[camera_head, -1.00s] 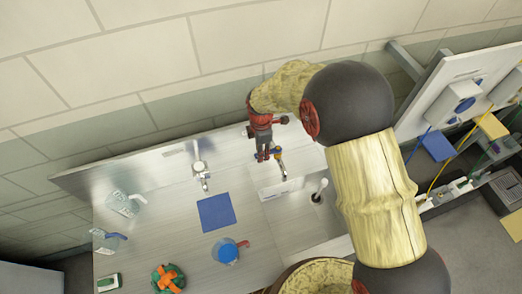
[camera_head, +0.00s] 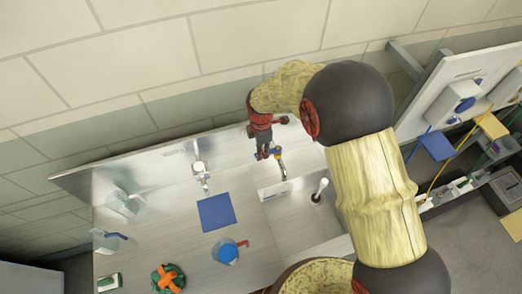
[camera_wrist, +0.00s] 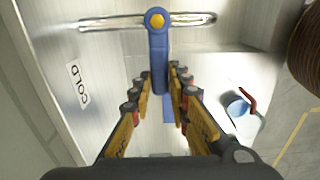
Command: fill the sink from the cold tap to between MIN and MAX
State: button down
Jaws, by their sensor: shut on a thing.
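The blue cold tap lever (camera_wrist: 159,58) with a yellow cap stands between my fingers in the wrist view. My gripper (camera_wrist: 166,85) is shut on this lever. The wall plate beside it reads COLD (camera_wrist: 76,82). In the head view my gripper (camera_head: 264,154) is at the tap (camera_head: 281,169) at the back of the sink (camera_head: 293,226). A white upright pipe with a dark base (camera_head: 320,190) stands in the sink. A pale strip (camera_head: 276,190) is on the basin's left wall; I cannot read marks on it. I cannot make out any water level.
A raised panel (camera_head: 440,95) is at right.

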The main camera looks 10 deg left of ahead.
jog(key=shift+s+d+f+n+b, duration=0.1)
jog(key=shift+s+d+n+b, duration=0.25)
jog(key=shift+n+b, duration=0.45)
jog(key=shift+s+d+n+b, duration=0.35)
jog(key=shift+n+b, duration=0.05)
jog(key=shift+n, duration=0.4)
jog(key=shift+s+d+n+b, duration=0.3)
jog(key=shift+s+n+b, duration=0.05)
jog(key=shift+n, duration=0.45)
jog(key=shift+r, duration=0.2)
jog(key=c, duration=1.7)
grip_release()
notch_tip(320, 180, up, 12)
jog(key=shift+f, duration=0.1)
